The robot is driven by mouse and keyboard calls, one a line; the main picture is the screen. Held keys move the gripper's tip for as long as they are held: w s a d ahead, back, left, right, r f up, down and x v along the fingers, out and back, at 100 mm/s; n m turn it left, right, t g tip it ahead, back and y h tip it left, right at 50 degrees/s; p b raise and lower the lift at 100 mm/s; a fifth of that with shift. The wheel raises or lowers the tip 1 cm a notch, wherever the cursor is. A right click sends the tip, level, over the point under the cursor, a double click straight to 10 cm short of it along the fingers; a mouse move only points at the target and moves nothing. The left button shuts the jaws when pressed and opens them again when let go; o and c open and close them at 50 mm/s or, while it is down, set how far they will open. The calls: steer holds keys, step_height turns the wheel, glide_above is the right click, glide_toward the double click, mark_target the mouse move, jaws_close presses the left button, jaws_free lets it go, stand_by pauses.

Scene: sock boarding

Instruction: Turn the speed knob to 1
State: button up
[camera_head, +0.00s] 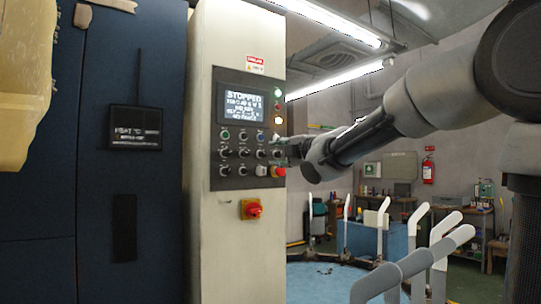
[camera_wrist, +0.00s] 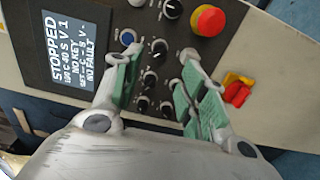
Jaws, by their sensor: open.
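The control panel (camera_head: 229,172) stands on a pale cabinet, with a lit screen (camera_head: 242,104) reading STOPPED. Below it are rows of buttons and black knobs. My gripper (camera_head: 286,150) is at the panel's right edge, small and partly merged with it. In the wrist view my gripper (camera_wrist: 161,60) is open, its green-padded fingers on either side of a column of black knobs, including an upper knob (camera_wrist: 159,46) and a lower knob (camera_wrist: 149,78). Labels are too small to read, so I cannot tell which is the speed knob. Contact is not clear.
A red emergency button (camera_wrist: 209,20) and a red-yellow switch (camera_wrist: 237,90) lie right of the fingers in the wrist view. A blue button (camera_wrist: 127,37) is near the left finger. White sock forms (camera_head: 440,250) stand around a blue table at lower right.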

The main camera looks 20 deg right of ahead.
steer(key=v, duration=0.3)
steer(key=shift+s+d, duration=0.1)
steer(key=shift+s, duration=0.2)
steer(key=s+d+f+m+g+h, duration=0.3)
steer(key=d+f+m, duration=0.25)
steer(key=f, duration=0.25)
steer(key=s+d+f+m+g+h, duration=0.3)
steer(key=d+f+m, duration=0.1)
steer(key=f+m, duration=0.4)
steer(key=s+f+m+g, duration=0.2)
steer(key=s+f, duration=0.3)
steer(key=s, duration=0.3)
steer(key=s+d+f+m+g, duration=0.1)
steer(key=s+f+m+g, duration=0.1)
steer(key=s, duration=0.7)
steer(key=s+f+m+g, duration=0.3)
steer(key=s+f+m, duration=0.1)
steer(key=s+f, duration=0.3)
steer(key=shift+s+d+f, duration=0.3)
steer(key=shift+s+d, duration=0.05)
steer(key=shift+s, duration=0.75)
